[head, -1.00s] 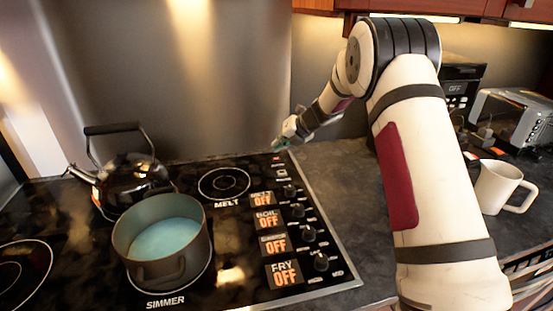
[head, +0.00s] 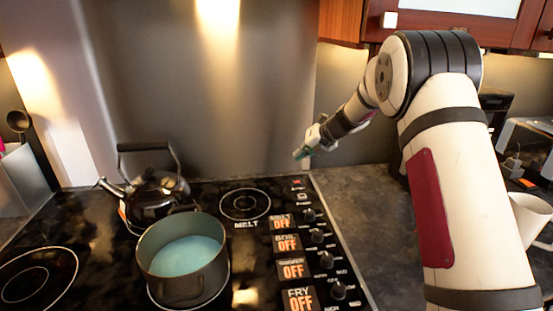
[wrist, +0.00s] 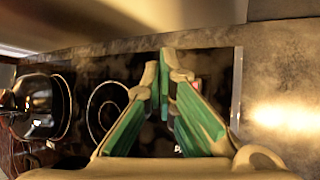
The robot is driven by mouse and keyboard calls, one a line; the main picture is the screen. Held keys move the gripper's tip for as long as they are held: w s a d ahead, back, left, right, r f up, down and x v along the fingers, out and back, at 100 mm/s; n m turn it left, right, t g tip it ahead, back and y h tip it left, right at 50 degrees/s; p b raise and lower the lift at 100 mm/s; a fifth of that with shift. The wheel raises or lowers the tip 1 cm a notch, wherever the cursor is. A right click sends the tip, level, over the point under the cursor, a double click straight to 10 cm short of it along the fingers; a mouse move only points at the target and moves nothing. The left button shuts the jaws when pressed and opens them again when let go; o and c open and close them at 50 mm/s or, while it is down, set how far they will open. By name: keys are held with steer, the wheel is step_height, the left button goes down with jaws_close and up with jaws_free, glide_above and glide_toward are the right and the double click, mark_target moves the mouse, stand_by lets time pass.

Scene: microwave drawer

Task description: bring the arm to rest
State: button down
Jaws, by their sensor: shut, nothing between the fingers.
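My arm reaches up from the lower right in the head view, bends at a high elbow and slopes down to the left. My gripper (head: 301,154) hangs above the back right part of the stove, in front of the metal backsplash, apart from everything. In the wrist view, my gripper (wrist: 166,92) shows its green-padded fingers, tips together with nothing between them. The cooktop (wrist: 139,68) lies beyond the fingers in that view.
A pot (head: 150,250) with pale blue contents sits on the front burner. A black kettle (head: 150,200) stands behind it; it also shows in the wrist view (wrist: 38,105). A white mug (head: 530,220) is at the right.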

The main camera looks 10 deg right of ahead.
steer(key=s+a+r+n+g, duration=0.1)
steer(key=s+a+r+n, duration=0.1)
steer(key=s+r+n, duration=0.55)
steer(key=s+a+r+n+h, duration=0.1)
steer(key=s+r+n, duration=0.3)
steer(key=s, duration=0.6)
steer(key=s+a+r+n+g, duration=0.15)
steer(key=s+r+n, duration=0.25)
steer(key=s+n, duration=0.45)
steer(key=s+d+f+n+h, duration=0.1)
steer(key=s+d+n+h, duration=0.1)
steer(key=s+n, duration=0.6)
steer(key=s+d+f+n+h, duration=0.2)
steer(key=s+n, duration=0.7)
steer(key=s, duration=0.9)
steer(key=shift+s+d+f, duration=0.2)
steer(key=shift+s+f, duration=0.05)
steer(key=shift+f, duration=0.05)
